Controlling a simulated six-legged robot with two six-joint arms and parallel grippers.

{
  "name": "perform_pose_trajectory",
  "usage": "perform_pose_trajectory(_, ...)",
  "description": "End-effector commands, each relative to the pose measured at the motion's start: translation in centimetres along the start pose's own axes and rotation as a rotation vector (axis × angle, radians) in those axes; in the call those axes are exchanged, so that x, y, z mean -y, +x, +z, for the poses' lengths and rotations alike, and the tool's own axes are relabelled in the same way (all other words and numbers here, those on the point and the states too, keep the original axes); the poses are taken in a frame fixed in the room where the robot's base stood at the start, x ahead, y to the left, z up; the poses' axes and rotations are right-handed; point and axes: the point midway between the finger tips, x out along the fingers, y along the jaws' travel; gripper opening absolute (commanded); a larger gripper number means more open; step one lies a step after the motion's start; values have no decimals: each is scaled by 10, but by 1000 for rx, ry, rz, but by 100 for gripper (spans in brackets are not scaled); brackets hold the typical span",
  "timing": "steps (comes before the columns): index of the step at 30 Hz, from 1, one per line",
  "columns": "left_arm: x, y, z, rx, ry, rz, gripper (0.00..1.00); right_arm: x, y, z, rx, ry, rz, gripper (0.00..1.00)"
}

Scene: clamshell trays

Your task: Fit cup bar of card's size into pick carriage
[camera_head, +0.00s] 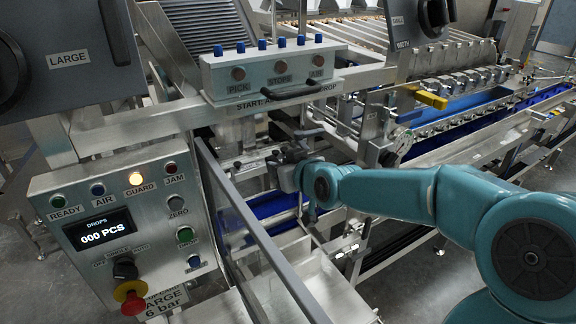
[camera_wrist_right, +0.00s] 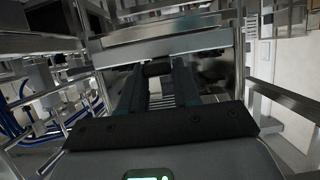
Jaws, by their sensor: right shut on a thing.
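In the right wrist view my gripper (camera_wrist_right: 158,88) is shut on a short dark handle (camera_wrist_right: 157,69). A pale metal bar (camera_wrist_right: 165,45) crosses just beyond it. I cannot tell which cup bar the handle belongs to, or whether it is seated in the pick carriage. The card (camera_head: 165,300) below the control panel reads LARGE and 6 bar, its edge partly cut off. My left gripper is not in view.
The control panel (camera_head: 120,225) shows 000 PCS and a lit GUARD lamp. A slanted clear guard with a grey rail (camera_head: 255,230) stands left of my gripper. Metal frame rails surround the gap. A blue-lined conveyor (camera_head: 480,105) runs to the right.

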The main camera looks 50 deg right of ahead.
Motion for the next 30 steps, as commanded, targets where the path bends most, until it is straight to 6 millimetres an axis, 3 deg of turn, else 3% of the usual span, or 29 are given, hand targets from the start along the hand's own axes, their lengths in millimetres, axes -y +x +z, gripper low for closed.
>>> perform_pose_trajectory(25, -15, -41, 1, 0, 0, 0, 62, 0, 67, -31, -3, -1, 0, 0)
perform_pose_trajectory(30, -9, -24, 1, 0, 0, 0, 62, 0, 72, -17, -5, -1, 1, 0)
